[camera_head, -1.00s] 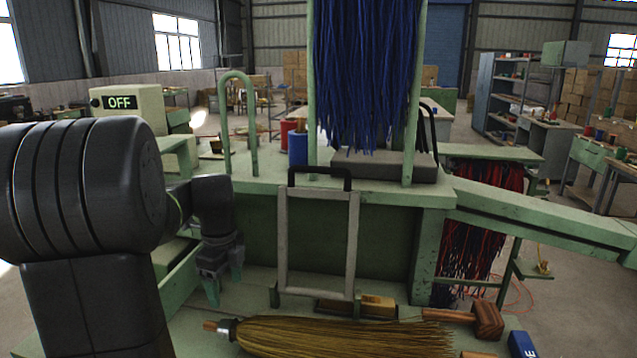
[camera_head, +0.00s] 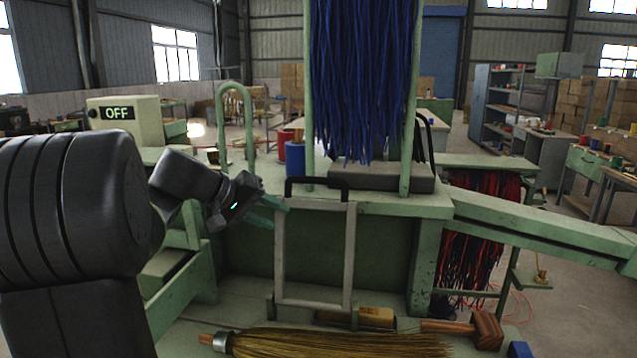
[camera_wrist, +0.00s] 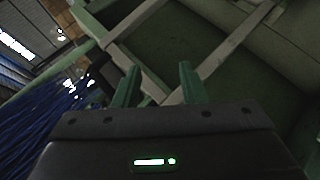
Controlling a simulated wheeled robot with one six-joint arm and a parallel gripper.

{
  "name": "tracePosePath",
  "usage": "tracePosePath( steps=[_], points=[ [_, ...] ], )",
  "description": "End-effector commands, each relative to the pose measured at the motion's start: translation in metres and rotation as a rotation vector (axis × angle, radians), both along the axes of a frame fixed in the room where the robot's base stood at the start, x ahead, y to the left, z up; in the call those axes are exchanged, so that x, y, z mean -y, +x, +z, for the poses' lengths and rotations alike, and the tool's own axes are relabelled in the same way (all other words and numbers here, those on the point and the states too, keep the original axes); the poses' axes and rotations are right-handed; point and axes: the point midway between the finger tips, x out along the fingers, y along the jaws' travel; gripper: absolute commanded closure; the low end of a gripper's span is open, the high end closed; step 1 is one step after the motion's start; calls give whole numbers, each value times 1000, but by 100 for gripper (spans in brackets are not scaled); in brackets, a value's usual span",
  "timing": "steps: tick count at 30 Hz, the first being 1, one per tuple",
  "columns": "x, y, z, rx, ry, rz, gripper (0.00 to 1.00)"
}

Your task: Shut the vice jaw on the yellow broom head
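The yellow broom head (camera_head: 330,343) lies on its side on the green bench, its metal collar and wooden stub to the left. Behind it an upright pale grey frame (camera_head: 348,255) with a black handle (camera_head: 317,184) on top stands raised; it looks like the vice jaw. My gripper (camera_head: 272,212) is beside the upper left of this frame, its green fingers pointing right towards it. In the wrist view my gripper (camera_wrist: 159,80) has its fingers apart with nothing seen held between them. A pale bar of the frame (camera_wrist: 222,60) shows beyond the fingers. Contact cannot be told.
Blue bristles (camera_head: 365,80) hang between green posts above the bench. An OFF box (camera_head: 122,113) and a green hoop (camera_head: 235,125) stand at left. A green rail (camera_head: 540,225) slopes right.

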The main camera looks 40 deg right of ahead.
Motion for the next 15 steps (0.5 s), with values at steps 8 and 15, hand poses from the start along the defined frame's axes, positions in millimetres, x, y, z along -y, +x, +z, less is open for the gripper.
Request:
tracePosePath(
  steps=[8,15],
  points=[
    [5,13,61,-485,-213,290,62],
    [6,17,78,-641,-272,352,62]
  ],
)
